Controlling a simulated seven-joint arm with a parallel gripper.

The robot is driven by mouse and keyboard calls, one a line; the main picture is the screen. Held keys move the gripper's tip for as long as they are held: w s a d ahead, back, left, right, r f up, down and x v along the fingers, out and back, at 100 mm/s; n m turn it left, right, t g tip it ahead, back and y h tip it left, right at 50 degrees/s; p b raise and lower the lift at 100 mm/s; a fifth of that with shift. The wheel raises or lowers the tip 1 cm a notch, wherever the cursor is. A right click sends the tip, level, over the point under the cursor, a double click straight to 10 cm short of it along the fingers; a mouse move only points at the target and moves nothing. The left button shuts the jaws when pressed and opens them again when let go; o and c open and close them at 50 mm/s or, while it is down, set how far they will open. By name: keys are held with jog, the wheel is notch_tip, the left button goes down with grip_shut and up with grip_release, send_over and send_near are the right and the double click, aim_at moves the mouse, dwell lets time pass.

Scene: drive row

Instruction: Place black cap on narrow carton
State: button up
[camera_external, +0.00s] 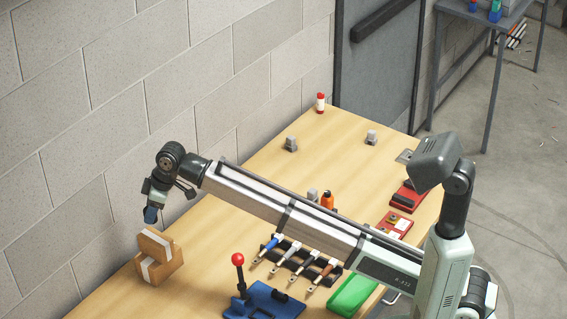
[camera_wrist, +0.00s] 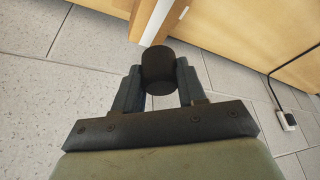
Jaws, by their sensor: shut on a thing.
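The black cap (camera_wrist: 158,70) is a short dark cylinder. My gripper (camera_wrist: 159,88) is shut on it, with one finger on each side. In the external view my gripper (camera_external: 151,214) is at the left, just above two brown cartons with white tape. The upper, smaller carton (camera_external: 153,243) sits on the lower carton (camera_external: 172,266); I take the upper one as the narrow carton. The cap is hard to make out in the external view. In the wrist view a taped carton edge (camera_wrist: 146,12) lies just beyond the cap; I cannot tell whether they touch.
The block wall (camera_external: 100,100) stands close behind my gripper and the cartons. A blue base with a red-knobbed lever (camera_external: 238,260) and a rack of tools (camera_external: 295,262) are to the right. The wooden table (camera_external: 215,225) is clear between them.

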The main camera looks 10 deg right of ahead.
jog(key=shift+f, duration=3.3)
jog(key=shift+f, duration=0.15)
jog(key=o, duration=1)
jog(key=v, duration=1.2)
